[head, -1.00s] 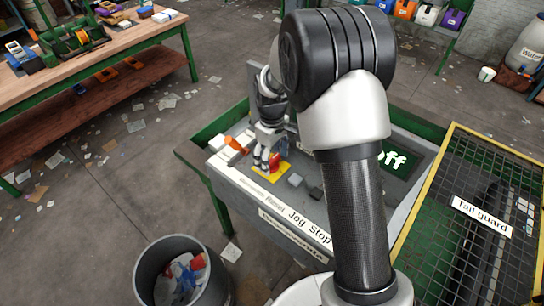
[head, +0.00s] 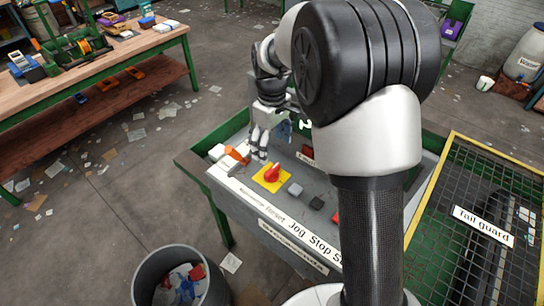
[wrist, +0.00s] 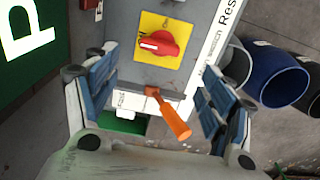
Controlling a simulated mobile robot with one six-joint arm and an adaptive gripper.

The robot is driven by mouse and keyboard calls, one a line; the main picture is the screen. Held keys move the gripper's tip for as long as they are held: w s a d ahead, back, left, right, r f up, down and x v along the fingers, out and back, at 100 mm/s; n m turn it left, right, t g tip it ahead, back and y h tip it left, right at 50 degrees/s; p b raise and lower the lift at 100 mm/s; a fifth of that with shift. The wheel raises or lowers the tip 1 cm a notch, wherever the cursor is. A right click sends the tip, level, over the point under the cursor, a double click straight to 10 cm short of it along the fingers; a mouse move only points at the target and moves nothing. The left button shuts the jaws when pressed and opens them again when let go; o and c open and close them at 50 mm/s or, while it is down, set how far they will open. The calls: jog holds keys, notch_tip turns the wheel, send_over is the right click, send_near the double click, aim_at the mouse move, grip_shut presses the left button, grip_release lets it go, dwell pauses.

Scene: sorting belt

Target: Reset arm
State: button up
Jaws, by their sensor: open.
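My gripper (wrist: 160,105) is open and empty, its blue-padded fingers spread apart in the wrist view. In the head view my gripper (head: 262,145) hangs over the left part of a grey control panel (head: 240,188), partly behind my arm. Between the fingers in the wrist view is an orange lever (wrist: 172,118); I cannot tell how far below them it lies. A red rotary knob (wrist: 160,43) on a yellow plate (wrist: 176,21) lies beyond the fingertips. In the head view the red knob (head: 272,173) stands clear, to the right of the gripper.
A grey bin (head: 150,278) with crumpled waste stands in front of the panel. A yellow-framed mesh tail guard (head: 440,205) is at the right. A wooden workbench (head: 150,42) stands at the back left. Littered open floor lies between bench and panel.

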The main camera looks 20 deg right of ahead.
jog(key=shift+r, duration=1.1)
jog(key=shift+r, duration=0.1)
